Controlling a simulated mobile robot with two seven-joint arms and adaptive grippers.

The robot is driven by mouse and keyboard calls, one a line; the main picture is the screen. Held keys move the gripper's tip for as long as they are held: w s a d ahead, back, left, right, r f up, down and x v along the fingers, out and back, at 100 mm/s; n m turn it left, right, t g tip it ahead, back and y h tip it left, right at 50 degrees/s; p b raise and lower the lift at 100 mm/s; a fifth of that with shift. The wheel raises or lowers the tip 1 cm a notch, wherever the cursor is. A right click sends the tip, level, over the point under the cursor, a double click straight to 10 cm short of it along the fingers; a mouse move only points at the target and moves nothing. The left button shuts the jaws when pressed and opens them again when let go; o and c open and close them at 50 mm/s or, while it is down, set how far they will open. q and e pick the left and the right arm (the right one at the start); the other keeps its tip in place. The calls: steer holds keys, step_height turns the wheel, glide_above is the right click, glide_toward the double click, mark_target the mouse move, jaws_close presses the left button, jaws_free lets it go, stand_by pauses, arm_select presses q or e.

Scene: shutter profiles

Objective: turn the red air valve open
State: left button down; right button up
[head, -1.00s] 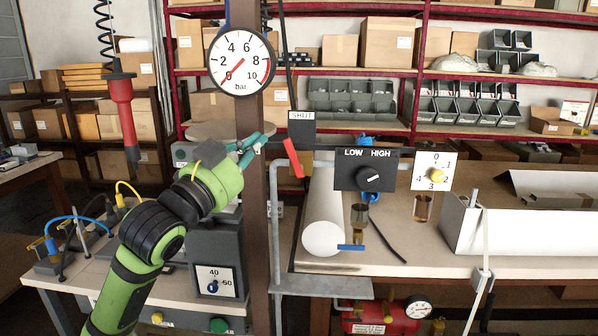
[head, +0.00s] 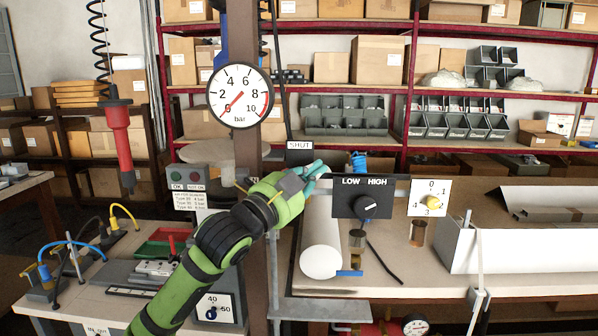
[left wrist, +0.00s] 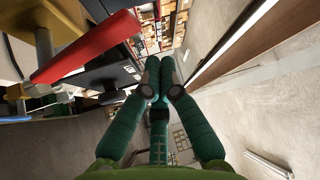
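My right gripper is not in view.
A brown post (head: 240,30) stands behind my left arm. A grey pipe frame (head: 273,270) stands below.

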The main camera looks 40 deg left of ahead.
arm_select(q)
steer(key=s+a, duration=0.1)
steer(key=s+a+f, duration=0.1)
steer(key=a, duration=0.1)
steer(key=shift+a+f, duration=0.1)
steer(key=shift+f, duration=0.1)
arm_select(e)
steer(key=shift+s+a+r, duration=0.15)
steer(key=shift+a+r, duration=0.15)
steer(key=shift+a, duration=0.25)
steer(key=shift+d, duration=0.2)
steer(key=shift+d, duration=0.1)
arm_select(q)
steer(key=shift+s+a+f+n, duration=0.1)
steer(key=shift+a+n, duration=0.05)
steer(key=shift+n, duration=0.15)
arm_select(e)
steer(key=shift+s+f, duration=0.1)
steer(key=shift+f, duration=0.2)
